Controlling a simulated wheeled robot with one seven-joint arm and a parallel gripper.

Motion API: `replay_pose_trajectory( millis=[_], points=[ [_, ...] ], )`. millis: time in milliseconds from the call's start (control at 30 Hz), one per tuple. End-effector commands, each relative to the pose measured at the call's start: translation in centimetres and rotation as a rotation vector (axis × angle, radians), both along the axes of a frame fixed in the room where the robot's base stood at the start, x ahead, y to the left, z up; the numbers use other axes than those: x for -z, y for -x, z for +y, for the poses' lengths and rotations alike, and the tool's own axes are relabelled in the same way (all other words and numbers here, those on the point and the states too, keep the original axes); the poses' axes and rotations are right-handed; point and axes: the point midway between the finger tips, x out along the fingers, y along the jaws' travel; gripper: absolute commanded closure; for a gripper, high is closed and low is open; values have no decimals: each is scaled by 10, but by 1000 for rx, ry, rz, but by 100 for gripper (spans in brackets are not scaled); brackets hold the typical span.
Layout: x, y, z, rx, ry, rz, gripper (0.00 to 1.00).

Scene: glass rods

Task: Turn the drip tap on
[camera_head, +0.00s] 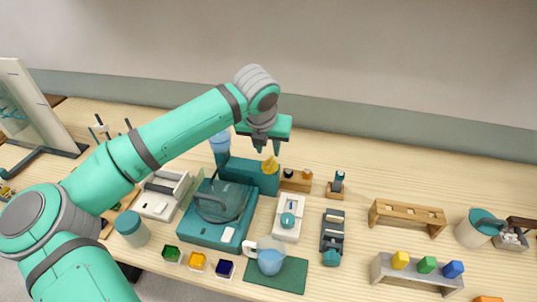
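A teal block (248,176) with a yellow knob (269,166) on its right end stands at the back middle of the bench. A blue container (220,145) stands at its left end; together they look like the drip tap. My gripper (268,152) points down just above the yellow knob. Its two fingers are apart, with nothing seen between them. I cannot tell whether a fingertip touches the knob. A glass vessel (222,203) on a teal base is in front of the block.
A white device with a teal dial (289,217) and a black device (332,234) are to the right. A small wooden stand (296,181) is close right of the knob. Bare bench lies behind.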

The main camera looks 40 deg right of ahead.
Motion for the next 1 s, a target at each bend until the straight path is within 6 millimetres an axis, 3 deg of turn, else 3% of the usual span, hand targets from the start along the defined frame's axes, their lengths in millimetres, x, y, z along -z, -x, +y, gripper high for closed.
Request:
replay_pose_trajectory(
  millis=[267,1000],
  points=[
    [-24,7,8,0,0,0,70],
    [-25,8,7,1,0,0,70]
  ],
)
